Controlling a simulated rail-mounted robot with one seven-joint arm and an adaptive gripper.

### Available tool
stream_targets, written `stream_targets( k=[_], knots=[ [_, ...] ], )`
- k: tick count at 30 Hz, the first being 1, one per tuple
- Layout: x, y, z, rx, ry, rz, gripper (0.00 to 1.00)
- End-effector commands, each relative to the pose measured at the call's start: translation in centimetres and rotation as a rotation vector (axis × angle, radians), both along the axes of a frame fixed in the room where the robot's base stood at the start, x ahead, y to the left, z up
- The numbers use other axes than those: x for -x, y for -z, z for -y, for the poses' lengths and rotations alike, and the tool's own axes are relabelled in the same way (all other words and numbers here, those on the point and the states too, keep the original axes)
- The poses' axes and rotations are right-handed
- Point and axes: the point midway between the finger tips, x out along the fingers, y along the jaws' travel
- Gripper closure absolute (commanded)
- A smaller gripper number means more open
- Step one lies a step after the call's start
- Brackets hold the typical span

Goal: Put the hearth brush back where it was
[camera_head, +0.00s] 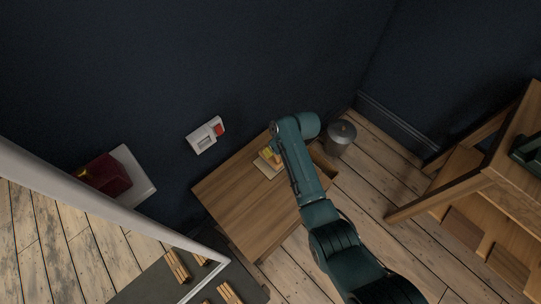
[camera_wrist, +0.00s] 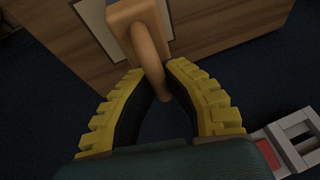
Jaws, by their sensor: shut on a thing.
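In the wrist view the yellow ridged fingers of my gripper (camera_wrist: 158,80) are closed around a tan, curved handle-like piece (camera_wrist: 150,52). It runs up to a tan block (camera_wrist: 118,28) in front of a wooden panel. I cannot tell whether this piece belongs to the hearth brush; no bristles show. In the head view my gripper (camera_head: 269,154) is at the back edge of a wooden cabinet top (camera_head: 245,205), beside a small pale board (camera_head: 266,168). My arm hides part of the top.
A white wall fitting with a red part (camera_head: 206,137) is left of my gripper. A lidded grey metal bin (camera_head: 341,137) stands right of the cabinet. A wooden shelf unit (camera_head: 465,185) is at the right; a dark red object (camera_head: 106,176) is on a white ledge at the left.

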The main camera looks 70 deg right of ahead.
Motion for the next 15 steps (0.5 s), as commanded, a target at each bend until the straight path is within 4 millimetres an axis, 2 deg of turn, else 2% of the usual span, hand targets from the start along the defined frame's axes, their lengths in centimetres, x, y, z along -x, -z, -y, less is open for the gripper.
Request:
stream_targets(
  k=[1,4,15],
  knots=[
    [0.0,1.3,-0.1,-0.003,0.000,-0.002,1.00],
    [0.0,2.6,0.0,-0.001,-0.001,0.000,1.00],
    [0.0,3.1,-0.1,-0.001,-0.001,0.000,1.00]
  ],
)
